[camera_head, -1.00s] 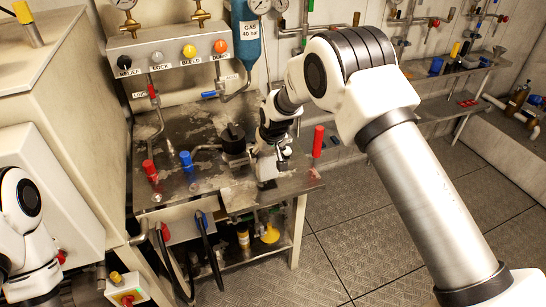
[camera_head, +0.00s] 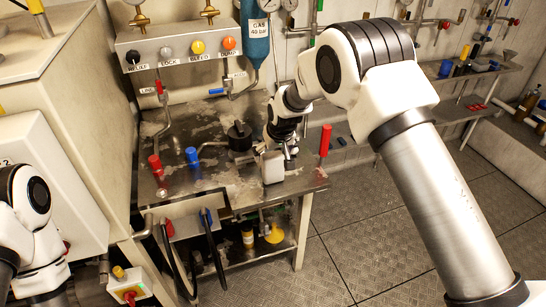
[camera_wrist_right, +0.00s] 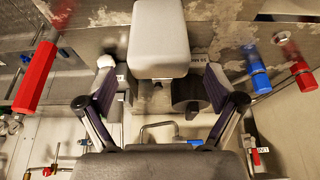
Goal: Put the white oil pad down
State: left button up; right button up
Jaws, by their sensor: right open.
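The white oil pad (camera_head: 272,168) is a pale, rounded block on the worn metal bench (camera_head: 222,181), near its front right part. In the right wrist view the pad (camera_wrist_right: 158,42) lies ahead of the fingers and fills the upper middle. My right gripper (camera_head: 283,148) is just behind and above the pad in the head view. Its two fingers (camera_wrist_right: 160,88) are spread wide, with nothing clasped between them. I cannot tell whether a fingertip still touches the pad. My left arm shows at the lower left, but its gripper is out of view.
A red upright handle (camera_head: 325,140) stands right of the pad. A black round knob (camera_head: 239,136), a blue valve (camera_head: 192,156) and a red valve (camera_head: 156,164) are to the left. The control panel (camera_head: 180,50) rises behind. Open floor lies right of the bench.

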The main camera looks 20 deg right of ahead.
jog(key=v, duration=1)
jog(key=s+d+f+g, duration=0.1)
jog(key=s+d+f, duration=0.1)
jog(key=s+f, duration=0.8)
jog(key=s+d+f+g, duration=0.15)
jog(key=s+f, duration=0.55)
jog(key=f, duration=0.7)
jog(key=s+f+g, duration=0.1)
jog(key=s+f, duration=0.3)
jog(key=s, duration=0.8)
jog(key=s+f+g, duration=0.1)
jog(key=s+f, duration=0.2)
jog(key=s, duration=0.9)
jog(key=shift+d+f+m+b, duration=0.25)
jog(key=shift+f+m+b, duration=0.1)
jog(key=shift+m+b, duration=0.1)
